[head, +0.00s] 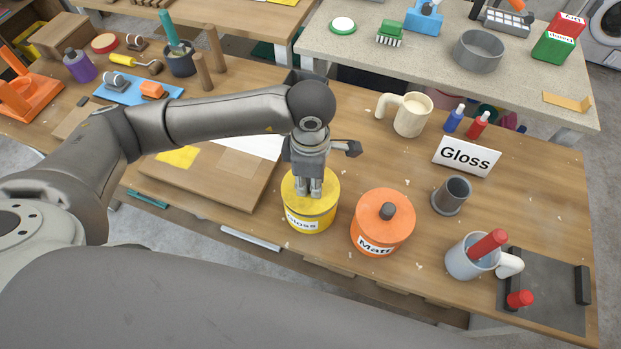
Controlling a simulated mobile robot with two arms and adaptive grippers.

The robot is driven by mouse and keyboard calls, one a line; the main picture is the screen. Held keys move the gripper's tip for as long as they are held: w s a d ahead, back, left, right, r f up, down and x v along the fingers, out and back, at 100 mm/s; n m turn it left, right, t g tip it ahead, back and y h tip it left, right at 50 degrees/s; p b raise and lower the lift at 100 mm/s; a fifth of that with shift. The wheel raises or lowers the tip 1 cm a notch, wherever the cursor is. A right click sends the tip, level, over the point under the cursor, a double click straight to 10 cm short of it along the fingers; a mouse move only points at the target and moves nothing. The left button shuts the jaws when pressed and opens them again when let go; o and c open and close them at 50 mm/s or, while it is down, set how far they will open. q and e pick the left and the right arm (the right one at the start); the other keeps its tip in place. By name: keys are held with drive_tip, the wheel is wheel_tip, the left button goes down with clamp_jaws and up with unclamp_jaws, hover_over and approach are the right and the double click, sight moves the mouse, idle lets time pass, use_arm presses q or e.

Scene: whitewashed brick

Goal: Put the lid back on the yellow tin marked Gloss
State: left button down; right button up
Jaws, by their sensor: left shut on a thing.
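The yellow tin (322,219) stands upright near the front edge of the wooden bench, its white Gloss label facing me. A yellow lid (293,191) is on top of the tin and looks level with its rim. I cannot tell whether it is fully seated. My left gripper (316,190) points straight down over the tin and is shut on the lid, at the middle of its top. The fingers hide the part they grip. My right gripper is not in view.
An orange tin (374,247) marked Matt, with a dark-knobbed lid, stands close to the right. A Gloss sign (467,157), a grey cup (452,194) and a mug (466,266) with a red-handled tool are further right. A wooden board (215,190) lies to the left.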

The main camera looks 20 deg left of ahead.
use_arm(q)
drive_tip(key=shift+b, duration=0.4)
idle(0.5)
drive_tip(key=c, duration=1.2)
unclamp_jaws()
drive_tip(key=shift+o, duration=0.2)
drive_tip(key=o, duration=0.5)
drive_tip(key=shift+r, duration=0.1)
drive_tip(key=shift+r+p, duration=1.55)
drive_tip(key=shift+r, duration=1.85)
